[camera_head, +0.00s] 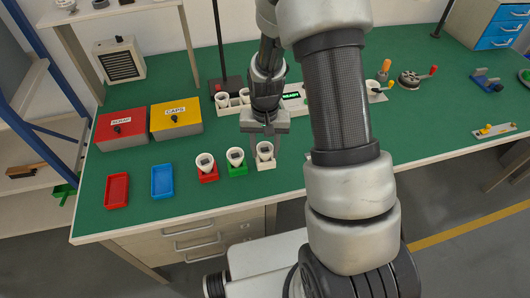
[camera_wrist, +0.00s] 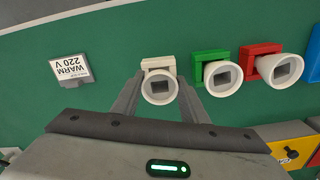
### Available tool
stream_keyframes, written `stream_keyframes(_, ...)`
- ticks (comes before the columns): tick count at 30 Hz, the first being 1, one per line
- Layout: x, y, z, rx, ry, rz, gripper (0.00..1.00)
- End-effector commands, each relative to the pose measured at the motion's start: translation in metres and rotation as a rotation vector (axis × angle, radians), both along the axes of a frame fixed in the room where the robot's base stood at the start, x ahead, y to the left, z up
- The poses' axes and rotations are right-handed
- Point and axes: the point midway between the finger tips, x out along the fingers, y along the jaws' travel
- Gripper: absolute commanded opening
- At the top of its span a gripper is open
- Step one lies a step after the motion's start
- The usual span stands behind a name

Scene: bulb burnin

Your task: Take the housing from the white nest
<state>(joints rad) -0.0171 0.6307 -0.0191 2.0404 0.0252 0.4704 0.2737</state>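The white nest (camera_head: 266,166) stands on the green bench top, at the right end of a row of three nests. A white cup-shaped housing (camera_head: 264,149) sits upright in it, with a grey square recess in its mouth. In the wrist view the housing (camera_wrist: 159,86) is between my two fingers, with the white nest (camera_wrist: 157,63) just beyond. My gripper (camera_head: 263,142) points down at the housing. Its fingers (camera_wrist: 161,80) are open, one on each side of the housing. I cannot tell whether either finger touches it.
To the left, a green nest (camera_head: 238,170) and a red nest (camera_head: 208,178) each hold a similar housing. Blue (camera_head: 162,181) and red (camera_head: 117,190) trays lie farther left. A "WARM 220 V" card (camera_wrist: 69,70) lies beside the white nest. Scrap (camera_head: 120,128) and caps (camera_head: 176,118) boxes stand behind.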

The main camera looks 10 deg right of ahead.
Motion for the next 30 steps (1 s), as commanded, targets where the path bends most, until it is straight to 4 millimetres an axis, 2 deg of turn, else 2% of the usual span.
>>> stream_keyframes(1,0.0,0.0,0.0,0.0,0.0,0.0,0.29)
stream_keyframes(3,0.0,0.0,0.0,0.0,0.0,0.0,0.19)
stream_keyframes(12,0.001,0.0,0.006,0.0,-0.001,0.0,0.19)
stream_keyframes(14,0.001,0.0,0.014,0.0,-0.004,0.0,0.19)
stream_keyframes(24,0.001,0.0,0.08,0.0,-0.003,0.0,0.19)
stream_keyframes(30,0.0,0.0,0.103,0.0,-0.002,0.0,0.19)
